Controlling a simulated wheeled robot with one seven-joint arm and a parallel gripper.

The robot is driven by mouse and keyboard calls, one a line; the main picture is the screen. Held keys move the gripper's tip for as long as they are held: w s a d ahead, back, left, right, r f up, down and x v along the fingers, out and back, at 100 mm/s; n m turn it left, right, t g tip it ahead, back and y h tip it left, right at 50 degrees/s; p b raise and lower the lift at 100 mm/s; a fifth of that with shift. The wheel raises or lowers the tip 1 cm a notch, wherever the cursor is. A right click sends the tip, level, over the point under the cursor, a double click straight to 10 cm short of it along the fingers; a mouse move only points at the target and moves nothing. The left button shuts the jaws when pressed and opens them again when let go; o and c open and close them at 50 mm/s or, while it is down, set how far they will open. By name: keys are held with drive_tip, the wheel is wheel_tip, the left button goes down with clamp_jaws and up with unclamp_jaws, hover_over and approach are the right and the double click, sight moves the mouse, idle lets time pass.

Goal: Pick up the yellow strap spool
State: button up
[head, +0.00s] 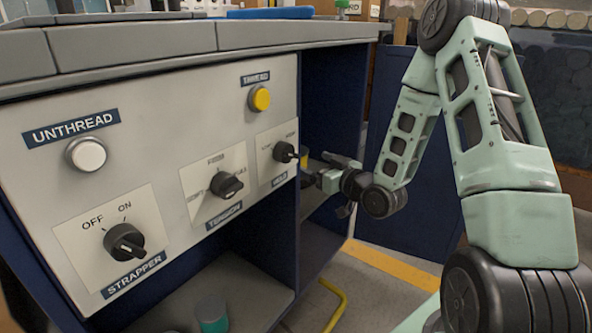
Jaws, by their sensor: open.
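My gripper (325,180) is small in the head view, at the right open side of the dark blue cabinet, pointing left toward its opening. Its jaws are open, but the fingertips are hard to make out against the cabinet. A small yellow patch (305,158) shows inside the opening, just left of and slightly above my gripper. It may be the yellow strap spool, mostly hidden by the panel edge and gripper. I cannot tell whether the gripper touches it.
The strapper panel (150,160) has knobs, a white button (87,154) and a yellow button (259,98). A green-topped cylinder (212,317) stands on the lower shelf (240,290). A grey worktop (190,45) overhangs the panel.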

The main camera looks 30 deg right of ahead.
sight(305, 158)
drive_tip(key=w+b, duration=0.2)
drive_tip(key=w, duration=0.1)
drive_tip(key=w+b, duration=0.1)
drive_tip(key=shift+w+a+f, duration=0.25)
drive_tip(key=shift+w+a, duration=0.05)
drive_tip(key=shift+w, duration=0.05)
drive_tip(key=shift+w+r, duration=0.1)
drive_tip(key=shift+w, duration=0.25)
drive_tip(key=shift+c, duration=0.3)
drive_tip(key=shift+r, duration=0.1)
drive_tip(key=c, duration=1.2)
